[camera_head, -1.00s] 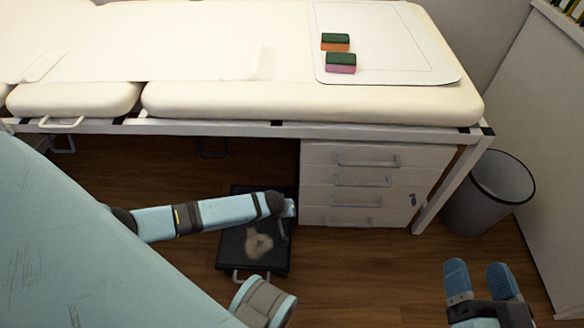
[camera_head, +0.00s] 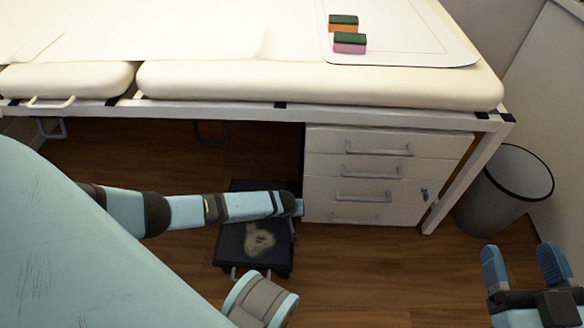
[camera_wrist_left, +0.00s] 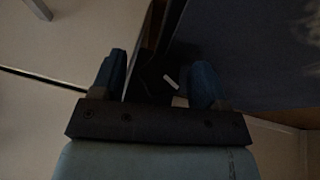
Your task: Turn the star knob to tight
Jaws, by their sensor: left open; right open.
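My left gripper (camera_wrist_left: 160,76) is open in the left wrist view. A dark knob-like shape (camera_wrist_left: 152,84) with a short white mark lies between and beyond its fingers; it may be the star knob, but it is too dark to make out its lobes. I cannot tell whether the fingers touch it. In the head view my left arm reaches to the side of a white drawer cabinet (camera_head: 385,167), and its gripper end is mostly hidden there. My right gripper (camera_head: 523,266) is open and empty above the floor at the lower right.
A padded white couch (camera_head: 320,88) stands above the cabinet, with an orange-and-green sponge (camera_head: 343,25) and a pink-and-green sponge (camera_head: 349,44) on top. A black step stool (camera_head: 228,245) lies below my left arm. A grey bin (camera_head: 490,207) stands at right.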

